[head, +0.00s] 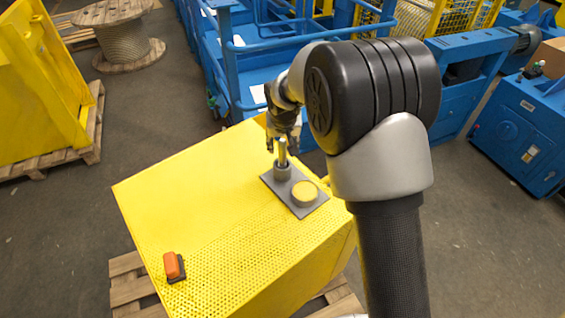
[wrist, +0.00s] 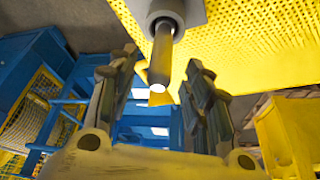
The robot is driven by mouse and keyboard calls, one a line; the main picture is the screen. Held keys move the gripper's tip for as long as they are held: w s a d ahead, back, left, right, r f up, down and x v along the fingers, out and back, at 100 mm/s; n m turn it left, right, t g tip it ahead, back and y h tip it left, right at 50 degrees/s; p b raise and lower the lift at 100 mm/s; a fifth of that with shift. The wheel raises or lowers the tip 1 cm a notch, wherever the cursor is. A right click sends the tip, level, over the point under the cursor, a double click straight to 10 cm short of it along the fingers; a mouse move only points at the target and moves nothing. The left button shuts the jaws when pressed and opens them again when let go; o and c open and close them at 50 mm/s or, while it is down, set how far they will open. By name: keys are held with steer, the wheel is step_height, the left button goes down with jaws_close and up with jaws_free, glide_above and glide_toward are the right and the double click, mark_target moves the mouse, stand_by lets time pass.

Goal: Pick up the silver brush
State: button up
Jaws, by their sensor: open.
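The silver brush (head: 282,152) is a slim metal rod standing upright in a round grey holder (head: 282,172) on a dark grey plate (head: 315,208). My gripper (head: 284,130) is above it, pointing down, with its fingers close to the brush's top. In the wrist view, the brush (wrist: 161,52) comes out of the holder, and its free end shows between the two spread fingers (wrist: 163,62). The gripper is open and empty. I cannot tell whether a finger touches the brush. The brush's lower part is hidden inside the holder.
The plate lies on a yellow perforated box top (head: 190,200). An orange and black block (head: 173,266) lies at the near left. Blue railings (head: 240,75) stand behind. The box top's left middle is clear.

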mark_target(282, 152)
steer(key=b+x, duration=0.2)
steer(key=x, duration=0.6)
steer(key=shift+w+f, duration=0.1)
steer(key=shift+w, duration=0.1)
steer(key=shift+c, duration=0.5)
jaws_close()
